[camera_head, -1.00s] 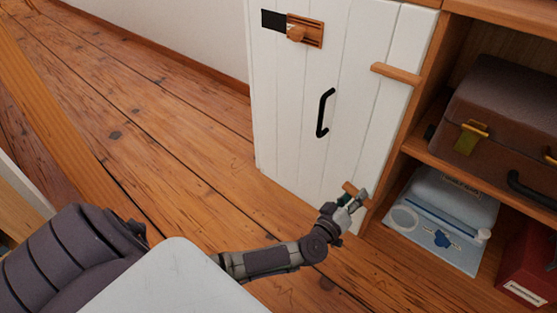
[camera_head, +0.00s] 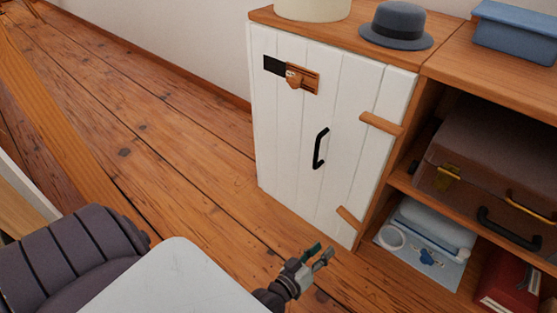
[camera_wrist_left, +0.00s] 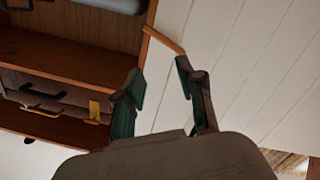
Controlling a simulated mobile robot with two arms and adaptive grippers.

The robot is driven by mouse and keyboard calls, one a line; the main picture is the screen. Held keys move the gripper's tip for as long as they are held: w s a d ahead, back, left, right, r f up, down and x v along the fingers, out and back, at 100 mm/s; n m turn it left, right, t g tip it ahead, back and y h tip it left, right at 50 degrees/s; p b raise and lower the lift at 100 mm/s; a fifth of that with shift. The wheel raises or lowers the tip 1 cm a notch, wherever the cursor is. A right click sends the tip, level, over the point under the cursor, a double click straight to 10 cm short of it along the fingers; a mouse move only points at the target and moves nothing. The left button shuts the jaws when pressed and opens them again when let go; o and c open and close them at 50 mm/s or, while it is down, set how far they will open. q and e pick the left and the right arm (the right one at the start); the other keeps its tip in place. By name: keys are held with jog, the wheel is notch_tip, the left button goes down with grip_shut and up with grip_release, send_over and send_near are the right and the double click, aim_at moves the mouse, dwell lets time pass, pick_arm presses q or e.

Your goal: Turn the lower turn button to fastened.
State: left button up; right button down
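The lower turn button (camera_head: 349,217) is a small wooden bar low on the right side of the white cabinet door (camera_head: 295,135). It lies crosswise with a slant, and its right end reaches the wooden frame edge. In the left wrist view it also shows (camera_wrist_left: 164,40), just beyond my fingertips. My left gripper (camera_head: 321,250) is open and empty, in front of and below the button, apart from it. Its two fingers also show spread in the left wrist view (camera_wrist_left: 161,72). The upper turn button (camera_head: 381,123) lies crosswise at the door's right edge. My right gripper is out of view.
A black handle (camera_head: 320,148) and a wooden latch (camera_head: 300,79) are on the door. Open shelves to the right hold a brown suitcase (camera_head: 490,165), a red box (camera_head: 510,280) and a blue tray-like item (camera_head: 415,245). A hat (camera_head: 396,25) sits on top.

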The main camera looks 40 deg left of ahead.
pick_arm(q)
jog(key=s+a+m+g+p, duration=0.2)
jog(key=s+m+g+p, duration=0.5)
jog(key=s+p, duration=0.8)
jog(key=g+p, duration=0.2)
jog(key=p, duration=0.6)
jog(key=shift+s+r+m, duration=0.25)
jog(key=shift+s+m, duration=0.15)
